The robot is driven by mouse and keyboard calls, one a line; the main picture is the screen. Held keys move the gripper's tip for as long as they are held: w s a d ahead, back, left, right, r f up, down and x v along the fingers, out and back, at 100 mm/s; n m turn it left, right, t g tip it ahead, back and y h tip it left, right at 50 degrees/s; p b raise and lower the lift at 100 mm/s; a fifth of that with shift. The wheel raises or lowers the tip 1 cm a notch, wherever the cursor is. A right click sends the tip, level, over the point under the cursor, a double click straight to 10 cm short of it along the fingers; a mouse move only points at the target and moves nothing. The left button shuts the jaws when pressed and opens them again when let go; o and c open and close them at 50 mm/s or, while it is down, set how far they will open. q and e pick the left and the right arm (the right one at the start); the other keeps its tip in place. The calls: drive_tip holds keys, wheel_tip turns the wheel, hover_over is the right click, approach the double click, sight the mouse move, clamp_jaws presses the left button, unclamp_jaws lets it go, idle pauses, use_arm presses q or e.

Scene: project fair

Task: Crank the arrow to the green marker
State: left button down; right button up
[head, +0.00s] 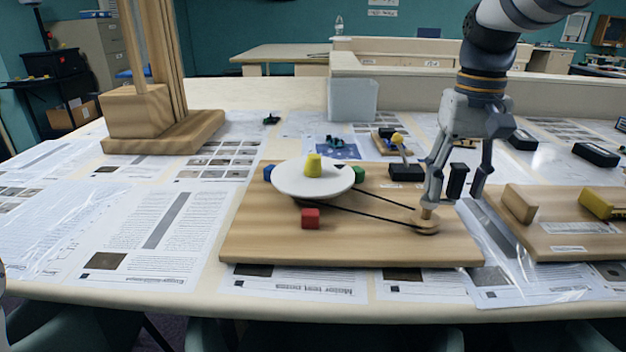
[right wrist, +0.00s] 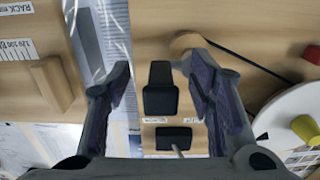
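A wooden board (head: 255,240) on the table bears a white disc (head: 290,187) with a yellow knob (head: 313,165) at its middle. The green marker (head: 358,175) is right of the disc, the blue marker (head: 268,172) left, the red marker (head: 310,218) in front. A black belt (head: 375,213) runs to a small wooden crank wheel (head: 428,228) at the right. My right gripper (head: 452,196) is open, one fingertip close beside the crank; contact is unclear. The crank wheel (right wrist: 187,42) also shows in the right wrist view.
Another wooden board (head: 560,235) with a wooden block and a yellow piece lies to the right. A wooden stand (head: 165,135) is at the back left, a clear bin (head: 353,100) behind. Flat papers cover the left table.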

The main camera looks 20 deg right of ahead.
drive_tip(key=shift+r, duration=4)
